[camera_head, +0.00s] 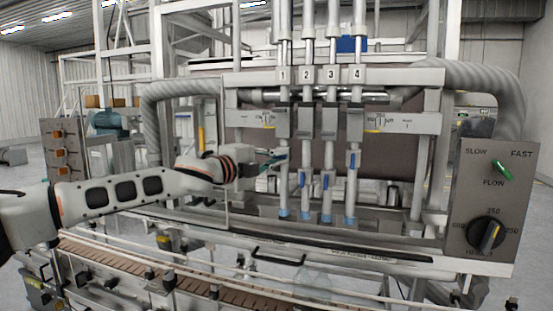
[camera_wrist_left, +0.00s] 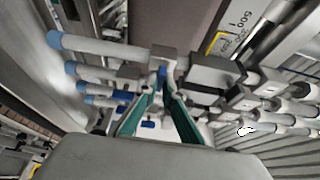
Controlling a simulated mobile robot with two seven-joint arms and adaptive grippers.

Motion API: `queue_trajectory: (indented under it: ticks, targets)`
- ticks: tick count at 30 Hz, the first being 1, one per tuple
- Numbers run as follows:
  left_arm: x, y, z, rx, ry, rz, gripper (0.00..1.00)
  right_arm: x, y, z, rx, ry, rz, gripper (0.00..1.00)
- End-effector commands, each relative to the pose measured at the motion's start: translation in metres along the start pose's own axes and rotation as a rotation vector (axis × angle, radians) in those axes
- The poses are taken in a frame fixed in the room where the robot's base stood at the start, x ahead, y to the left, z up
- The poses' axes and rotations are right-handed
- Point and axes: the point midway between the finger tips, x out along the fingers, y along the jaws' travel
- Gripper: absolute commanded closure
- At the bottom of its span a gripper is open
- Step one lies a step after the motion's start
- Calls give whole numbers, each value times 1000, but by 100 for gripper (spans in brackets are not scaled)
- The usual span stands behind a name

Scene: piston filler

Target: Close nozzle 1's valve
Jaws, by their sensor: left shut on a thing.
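Nozzle 1 (camera_head: 283,185) is the leftmost of several upright metal nozzles, under the label 1. Its valve has a small blue handle (camera_wrist_left: 162,73), mostly hidden by my fingers in the head view. There it seems to stick out toward the left, not hang straight down. My left gripper (camera_head: 274,160) reaches in from the left at valve height. In the left wrist view its two green-lined fingers (camera_wrist_left: 162,92) close together on the blue handle beside the nozzle's valve block (camera_wrist_left: 165,55). My right gripper is in neither view.
The blue handles of nozzle 2 (camera_head: 303,180), nozzle 3 (camera_head: 326,181) and nozzle 4 (camera_head: 351,160) hang upright close to the right. A conveyor (camera_head: 205,284) runs below. A control panel (camera_head: 493,209) with knobs stands at the right. A thick grey hose (camera_head: 152,115) arches left of the nozzles.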

Motion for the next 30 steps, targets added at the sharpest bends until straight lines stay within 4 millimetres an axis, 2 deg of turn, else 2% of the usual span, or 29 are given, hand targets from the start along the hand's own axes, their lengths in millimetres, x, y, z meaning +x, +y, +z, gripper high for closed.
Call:
queue_trajectory:
  ticks: [10,12,13,24,30]
  targets:
    - [0,0,-1,4,1,0,100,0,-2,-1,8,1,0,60]
    - [0,0,-1,4,2,0,78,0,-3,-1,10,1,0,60]
    - [0,0,-1,4,2,0,76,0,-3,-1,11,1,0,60]
    - [-2,0,-1,2,1,0,76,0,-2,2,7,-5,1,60]
    - [-21,0,1,1,1,0,76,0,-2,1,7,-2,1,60]
